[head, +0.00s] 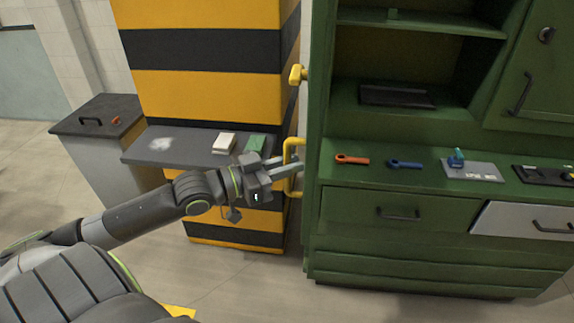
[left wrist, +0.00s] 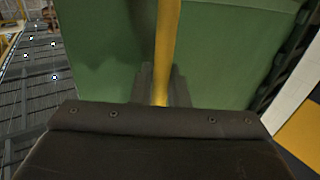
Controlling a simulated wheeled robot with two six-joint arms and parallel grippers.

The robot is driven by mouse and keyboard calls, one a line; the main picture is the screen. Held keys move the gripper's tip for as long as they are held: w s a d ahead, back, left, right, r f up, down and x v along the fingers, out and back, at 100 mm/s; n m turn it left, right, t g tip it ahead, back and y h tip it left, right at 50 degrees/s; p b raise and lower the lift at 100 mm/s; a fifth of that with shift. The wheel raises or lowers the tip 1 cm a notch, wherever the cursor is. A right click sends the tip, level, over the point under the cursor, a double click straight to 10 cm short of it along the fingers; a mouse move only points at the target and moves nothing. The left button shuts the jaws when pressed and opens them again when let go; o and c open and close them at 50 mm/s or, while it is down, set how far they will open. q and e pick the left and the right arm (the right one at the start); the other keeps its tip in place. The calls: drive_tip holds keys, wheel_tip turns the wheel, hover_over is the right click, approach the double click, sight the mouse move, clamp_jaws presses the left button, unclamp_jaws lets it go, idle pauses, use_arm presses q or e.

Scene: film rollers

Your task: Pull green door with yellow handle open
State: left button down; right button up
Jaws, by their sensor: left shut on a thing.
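The yellow handle (head: 289,150) is an upright bar on the left side of the green cabinet, at the narrow green panel (head: 316,110) seen nearly edge-on in the head view. My left gripper (head: 293,168) is at the handle's lower half and shut on it. In the left wrist view the yellow handle (left wrist: 166,50) runs down between the fingers (left wrist: 160,88), in front of a broad green door surface (left wrist: 105,50). The handle's lower end is hidden there by the gripper body. My right gripper is in neither view.
A yellow knob (head: 298,74) sits above the handle. A yellow-and-black striped pillar (head: 205,90) and a grey shelf (head: 185,146) stand left. A red wrench (head: 352,159) and blue wrench (head: 404,164) lie on the cabinet counter. Floor in front is clear.

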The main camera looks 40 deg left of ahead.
use_arm(q)
drive_tip(key=shift+r, duration=0.1)
drive_tip(key=c, duration=1.5)
unclamp_jaws()
drive_tip(key=p+v, duration=0.8)
drive_tip(key=v, duration=0.9)
drive_tip(key=shift+a, duration=0.15)
drive_tip(key=shift+s, duration=0.1)
